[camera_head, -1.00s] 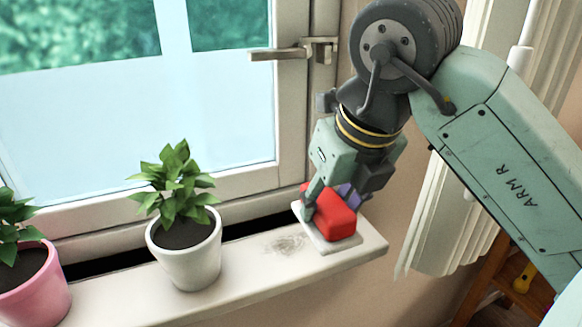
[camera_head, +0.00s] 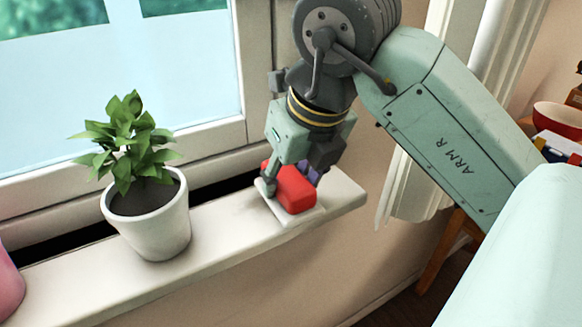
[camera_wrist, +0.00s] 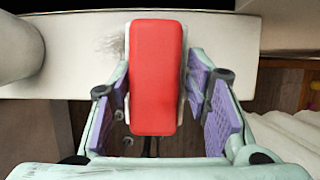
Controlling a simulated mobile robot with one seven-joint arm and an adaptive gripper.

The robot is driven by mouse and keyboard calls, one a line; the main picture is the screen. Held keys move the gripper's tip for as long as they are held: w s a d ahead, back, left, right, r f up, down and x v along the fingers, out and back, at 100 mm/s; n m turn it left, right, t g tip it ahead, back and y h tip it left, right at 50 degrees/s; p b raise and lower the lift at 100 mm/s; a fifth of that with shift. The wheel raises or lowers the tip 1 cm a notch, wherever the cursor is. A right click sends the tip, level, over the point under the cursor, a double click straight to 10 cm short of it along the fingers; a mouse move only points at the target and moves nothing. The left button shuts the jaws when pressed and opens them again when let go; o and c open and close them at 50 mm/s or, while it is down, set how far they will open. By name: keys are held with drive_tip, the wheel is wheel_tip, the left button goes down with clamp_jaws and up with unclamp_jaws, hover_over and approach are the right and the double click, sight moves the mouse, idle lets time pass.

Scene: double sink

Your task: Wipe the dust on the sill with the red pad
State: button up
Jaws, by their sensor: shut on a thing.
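The red pad (camera_head: 296,191), a red block on a white base, sits on the white sill (camera_head: 225,225) near its right end. My gripper (camera_head: 287,181) is shut on the pad's red block from above. The wrist view shows its purple-lined fingers on both sides of the red pad (camera_wrist: 157,75). A faint grey dust smudge (camera_wrist: 117,46) shows on the sill just left of the pad in the wrist view. Whether dust lies under the pad is hidden.
A white pot (camera_head: 152,222) with a leafy plant stands on the sill left of the pad, with bare sill between. A pink pot (camera_head: 8,285) is cut off at the left edge. The window frame (camera_head: 215,150) rises behind, and a curtain (camera_head: 425,180) hangs at the right.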

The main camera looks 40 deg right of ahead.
drive_tip(key=shift+f+b, duration=1.05)
drive_tip(key=shift+f, duration=0.05)
idle(0.6)
drive_tip(key=shift+w, duration=0.15)
